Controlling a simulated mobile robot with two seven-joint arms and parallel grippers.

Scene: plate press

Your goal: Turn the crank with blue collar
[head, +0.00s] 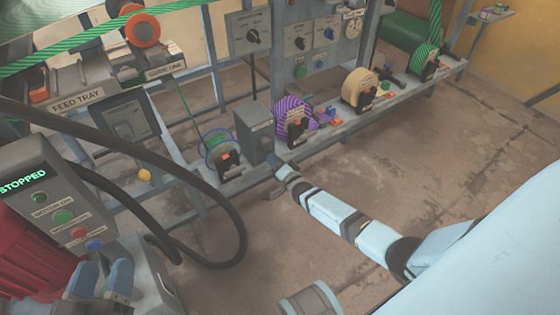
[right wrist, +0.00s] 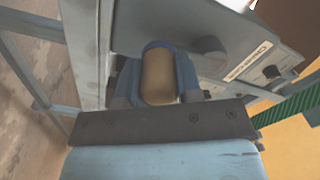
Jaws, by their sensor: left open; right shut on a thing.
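In the right wrist view, a tan rounded crank handle (right wrist: 159,78) with a dark blue collar (right wrist: 158,45) sits between the two fingers of my right gripper (right wrist: 158,88). The fingers are shut on it from both sides. In the head view my right gripper (head: 281,168) is at the front of a grey box (head: 258,143) on the long bench, and the crank handle is hidden there. My left gripper (head: 105,278) is open at the lower left, below the control box, with nothing visible between its fingers.
A grey control box (head: 45,195) reading STOPPED stands at the left, with a thick black hose (head: 225,190) looping beside it. Purple (head: 293,118), tan (head: 358,88) and green spools (head: 425,60) line the bench (head: 335,122). The floor in front is largely clear.

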